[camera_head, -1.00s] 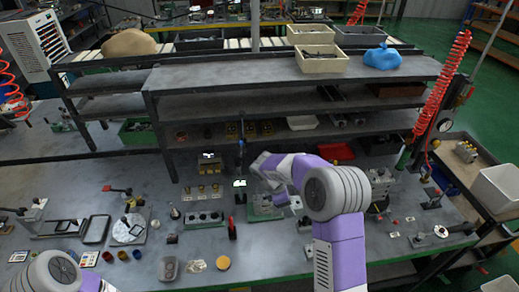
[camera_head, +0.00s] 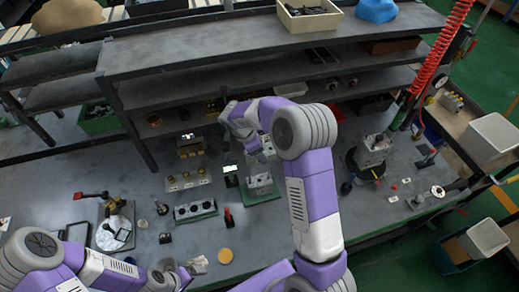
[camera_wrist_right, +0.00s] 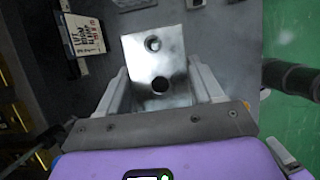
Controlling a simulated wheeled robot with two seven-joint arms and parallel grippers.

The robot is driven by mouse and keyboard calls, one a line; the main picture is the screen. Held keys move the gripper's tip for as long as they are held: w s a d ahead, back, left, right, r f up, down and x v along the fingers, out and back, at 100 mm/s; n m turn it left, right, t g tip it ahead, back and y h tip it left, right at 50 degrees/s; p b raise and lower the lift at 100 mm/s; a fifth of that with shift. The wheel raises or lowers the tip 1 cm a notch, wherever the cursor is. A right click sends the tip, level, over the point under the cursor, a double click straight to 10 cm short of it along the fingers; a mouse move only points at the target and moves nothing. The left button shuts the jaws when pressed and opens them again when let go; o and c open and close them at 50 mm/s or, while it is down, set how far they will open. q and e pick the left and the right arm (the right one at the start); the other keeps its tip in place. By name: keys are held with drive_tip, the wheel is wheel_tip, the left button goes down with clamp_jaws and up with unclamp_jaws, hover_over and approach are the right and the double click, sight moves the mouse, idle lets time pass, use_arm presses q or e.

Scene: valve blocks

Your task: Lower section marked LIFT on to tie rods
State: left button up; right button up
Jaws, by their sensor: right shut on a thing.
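My right gripper (camera_wrist_right: 160,90) is shut on a silver metal block (camera_wrist_right: 156,55), whose face shows two round holes in the right wrist view. In the head view my right gripper (camera_head: 256,155) is over a green mat, with a silver block (camera_head: 260,182) just beneath its fingers. I cannot tell whether that block rests on the mat or hangs just above it. No LIFT mark is readable on the block, and I cannot make out the tie rods. My left gripper (camera_head: 178,274) is low in the head view, left of centre, and its fingers are unclear.
A grey block with round holes (camera_head: 195,210) sits on a green base to the left. A small lit display (camera_head: 231,180) and a red-handled tool (camera_head: 228,217) are close by. A printed card (camera_wrist_right: 82,38) shows in the right wrist view. Shelving stands behind; a fixture (camera_head: 372,150) stands right.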

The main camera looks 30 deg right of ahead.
sight(200, 284)
use_arm(q)
drive_tip(key=shift+w+r, duration=0.1)
use_arm(e)
drive_tip(key=shift+w, duration=0.1)
drive_tip(key=shift+f, duration=0.25)
use_arm(q)
drive_tip(key=shift+f+b, duration=1.9)
drive_tip(key=shift+f, duration=0.05)
use_arm(e)
wheel_tip(200, 284, down, 5)
drive_tip(key=shift+f, duration=0.15)
use_arm(q)
drive_tip(key=shift+r, duration=0.3)
drive_tip(key=shift+f+b, duration=1.35)
drive_tip(key=shift+f, duration=0.25)
use_arm(e)
drive_tip(key=shift+f, duration=2.3)
use_arm(q)
drive_tip(key=shift+f+b, duration=0.4)
drive_tip(key=shift+b, duration=0.05)
use_arm(e)
drive_tip(key=shift+f, duration=0.6)
